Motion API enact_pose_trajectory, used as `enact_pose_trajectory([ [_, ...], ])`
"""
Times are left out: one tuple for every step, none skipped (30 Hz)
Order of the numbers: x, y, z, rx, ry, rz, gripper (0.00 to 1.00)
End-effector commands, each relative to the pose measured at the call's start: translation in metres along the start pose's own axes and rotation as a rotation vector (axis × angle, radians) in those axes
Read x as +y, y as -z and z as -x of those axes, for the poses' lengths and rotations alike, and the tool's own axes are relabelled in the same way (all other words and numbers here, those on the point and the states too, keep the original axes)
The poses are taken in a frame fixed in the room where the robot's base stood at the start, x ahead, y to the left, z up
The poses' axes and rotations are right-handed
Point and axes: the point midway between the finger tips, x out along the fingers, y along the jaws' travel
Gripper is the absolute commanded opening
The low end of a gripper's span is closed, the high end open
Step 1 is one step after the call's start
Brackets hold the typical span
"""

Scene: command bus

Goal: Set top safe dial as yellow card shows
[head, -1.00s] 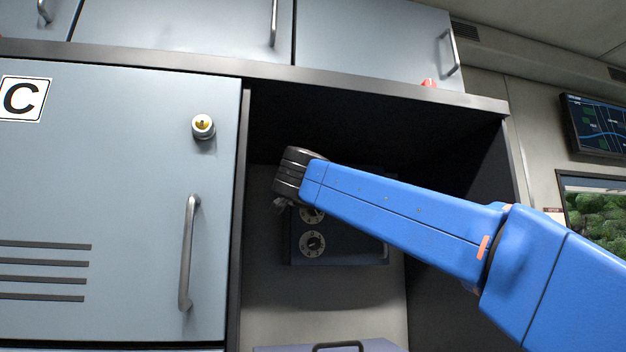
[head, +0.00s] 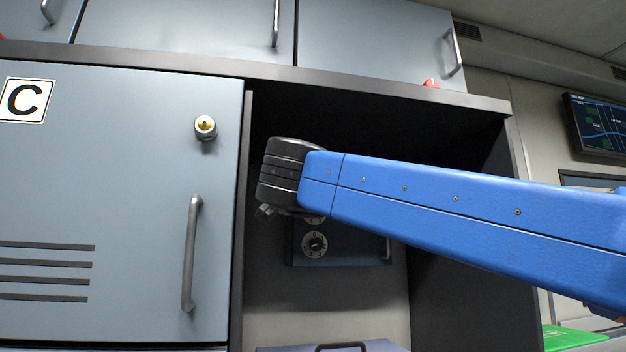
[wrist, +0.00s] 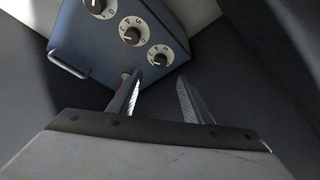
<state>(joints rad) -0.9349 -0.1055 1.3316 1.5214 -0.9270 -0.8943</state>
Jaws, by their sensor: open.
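The dark blue safe (head: 345,250) sits inside the open cabinet recess. In the head view one white-ringed dial (head: 315,245) shows clearly; another above it is mostly covered by my arm. In the wrist view the safe (wrist: 85,45) shows three dials: one nearest my fingers (wrist: 160,55), a middle one (wrist: 132,34) and a far one (wrist: 98,7). My gripper (wrist: 157,78) is open and empty, its fingers apart from the nearest dial. In the head view my gripper (head: 266,210) is at the safe's upper left, mostly hidden by my wrist. No yellow card is seen.
A locker door marked C (head: 120,190), with a handle (head: 190,250) and a lock (head: 205,127), stands left of the recess. The recess's right wall (head: 455,300) bounds the room beside the safe. A small red item (head: 430,83) is on the ledge above.

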Motion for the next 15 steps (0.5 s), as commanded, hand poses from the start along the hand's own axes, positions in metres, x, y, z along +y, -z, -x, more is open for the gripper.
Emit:
enact_pose_trajectory([
  [-0.001, 0.0, 0.01, -0.003, 0.002, 0.0, 0.45],
  [-0.001, 0.0, 0.015, -0.002, 0.002, 0.0, 0.45],
  [-0.001, 0.0, 0.021, -0.002, 0.002, 0.0, 0.45],
  [-0.001, 0.0, 0.025, -0.002, 0.002, 0.0, 0.45],
  [-0.001, 0.0, 0.029, -0.002, 0.002, -0.001, 0.45],
  [-0.001, 0.0, 0.034, -0.002, 0.001, -0.001, 0.45],
  [-0.001, 0.0, 0.037, -0.002, 0.002, -0.002, 0.45],
  [-0.001, 0.0, 0.04, -0.002, 0.002, -0.001, 0.45],
  [-0.001, 0.0, 0.043, -0.001, 0.001, -0.001, 0.45],
  [0.0, 0.0, 0.046, -0.001, 0.001, 0.0, 0.45],
  [0.0, -0.001, 0.048, -0.001, 0.001, 0.0, 0.45],
  [0.0, 0.0, 0.05, 0.0, 0.001, 0.0, 0.45],
  [0.0, 0.0, 0.051, 0.0, 0.001, 0.0, 0.45],
  [0.0, 0.0, 0.052, 0.0, 0.001, 0.0, 0.45],
  [0.0, 0.0, 0.053, 0.0, 0.001, 0.0, 0.45],
])
